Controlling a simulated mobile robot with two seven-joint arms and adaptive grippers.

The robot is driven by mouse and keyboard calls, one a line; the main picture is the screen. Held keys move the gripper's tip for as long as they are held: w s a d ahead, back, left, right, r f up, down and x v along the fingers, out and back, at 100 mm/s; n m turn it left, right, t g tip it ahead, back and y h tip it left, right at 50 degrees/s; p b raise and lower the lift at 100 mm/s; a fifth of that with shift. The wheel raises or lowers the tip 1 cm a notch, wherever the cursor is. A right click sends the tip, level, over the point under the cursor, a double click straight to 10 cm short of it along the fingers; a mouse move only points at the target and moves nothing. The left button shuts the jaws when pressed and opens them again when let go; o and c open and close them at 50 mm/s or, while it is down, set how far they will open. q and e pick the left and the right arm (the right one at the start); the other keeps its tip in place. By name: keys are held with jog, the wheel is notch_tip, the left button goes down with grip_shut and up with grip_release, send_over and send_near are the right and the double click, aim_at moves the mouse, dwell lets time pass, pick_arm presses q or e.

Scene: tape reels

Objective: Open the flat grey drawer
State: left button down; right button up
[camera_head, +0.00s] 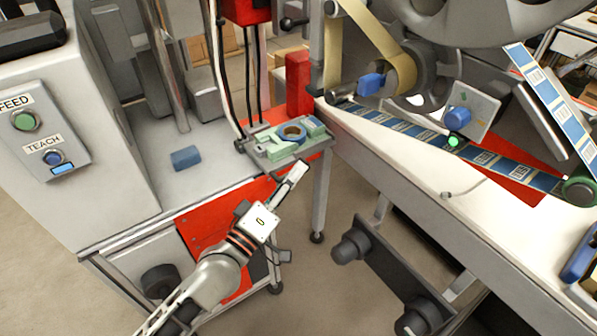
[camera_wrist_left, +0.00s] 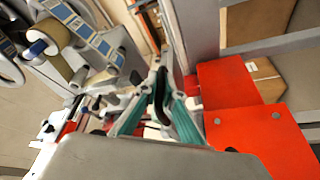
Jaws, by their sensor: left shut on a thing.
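The flat grey drawer (camera_head: 272,153) is a thin plate at the front edge of the grey machine's worktop, with pale green blocks and a blue-rimmed tape reel (camera_head: 292,133) on top. My left gripper (camera_head: 299,170) reaches up to the drawer's front from below. In the left wrist view, its two green-padded fingers (camera_wrist_left: 160,112) are closed on a dark, narrow part that looks like the drawer's handle (camera_wrist_left: 160,90). In the head view the grip itself is hard to make out. My right gripper is not in view.
A red panel (camera_head: 205,222) fronts the machine below the worktop. A blue block (camera_head: 186,157) lies on the worktop to the left. A conveyor with a blue label strip (camera_head: 400,128) runs to the right. A dark bar with round knobs (camera_head: 385,270) stands lower right.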

pick_arm(q)
jog(key=s+a+p, duration=0.2)
jog(key=s+a, duration=1)
jog(key=a, duration=0.4)
jog(key=shift+s, duration=0.25)
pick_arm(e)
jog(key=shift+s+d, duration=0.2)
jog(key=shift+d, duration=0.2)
pick_arm(q)
jog(key=c, duration=2.2)
grip_release()
jog(key=shift+o, duration=0.2)
jog(key=v, duration=0.7)
jog(key=shift+s, duration=0.2)
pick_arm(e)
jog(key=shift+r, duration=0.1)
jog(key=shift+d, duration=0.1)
